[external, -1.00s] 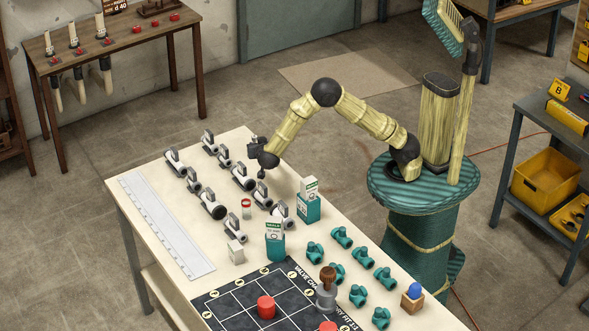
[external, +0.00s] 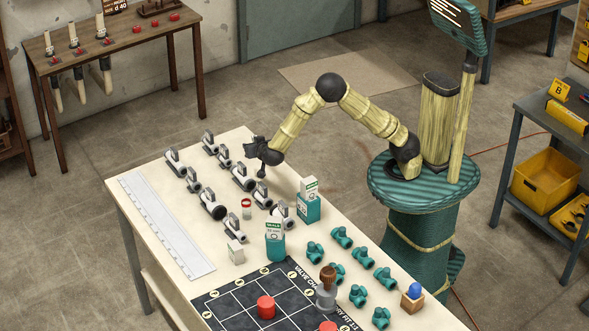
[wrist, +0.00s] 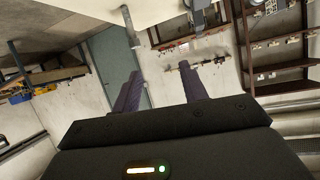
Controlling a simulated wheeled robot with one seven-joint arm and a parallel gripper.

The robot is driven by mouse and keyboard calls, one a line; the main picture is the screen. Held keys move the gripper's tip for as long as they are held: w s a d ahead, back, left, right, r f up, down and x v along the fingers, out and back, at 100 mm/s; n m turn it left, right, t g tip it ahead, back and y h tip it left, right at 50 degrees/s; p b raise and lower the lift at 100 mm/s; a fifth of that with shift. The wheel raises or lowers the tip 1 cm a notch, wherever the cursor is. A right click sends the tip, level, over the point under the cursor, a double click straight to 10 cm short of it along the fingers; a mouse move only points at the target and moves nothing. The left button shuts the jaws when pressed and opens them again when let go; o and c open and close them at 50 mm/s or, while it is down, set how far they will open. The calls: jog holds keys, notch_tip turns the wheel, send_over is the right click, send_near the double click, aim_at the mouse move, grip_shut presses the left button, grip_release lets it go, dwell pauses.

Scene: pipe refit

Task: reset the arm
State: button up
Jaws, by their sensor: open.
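My gripper (external: 252,149) is at the end of my bent arm, over the far part of the cream table (external: 150,165), above the white-and-grey pipe fittings (external: 242,178). In the wrist view, the two dark fingers of my gripper (wrist: 158,93) stand apart with nothing between them. That view looks across the room toward the wall and a door, tilted. In the external view the gripper is small and dark, so its fingers are hard to make out there.
A white ruler (external: 165,222) lies along the left edge. Clear floor lies beyond the table.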

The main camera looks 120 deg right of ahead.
jog(key=w+a+r+n+t+y+p, duration=0.2)
jog(key=w+a+r+n+t, duration=0.35)
jog(key=w+a+t, duration=0.25)
jog(key=w+a+r+n+t+y+p, duration=0.1)
jog(key=a+r+n+t+y, duration=0.15)
jog(key=a, duration=0.45)
jog(key=a+r+n+t+y+p, duration=0.1)
jog(key=a+n+y+p, duration=0.15)
jog(key=a, duration=0.35)
jog(key=s+a+r+n+g+y+p, duration=0.1)
jog(key=s+a+n+y, duration=0.3)
jog(key=a, duration=0.4)
jog(key=s+a+n+g+y+p, duration=0.1)
jog(key=s+a+n+g, duration=0.1)
jog(key=s, duration=0.6)
jog(key=s+a+n+g+y+p, duration=0.1)
jog(key=s+a+n+g, duration=0.2)
jog(key=s+a, duration=0.3)
jog(key=shift+s+a+r+n+p, duration=0.15)
jog(key=shift+s+r+n+p, duration=0.4)
jog(key=shift+s, duration=0.6)
jog(key=shift+f, duration=0.2)
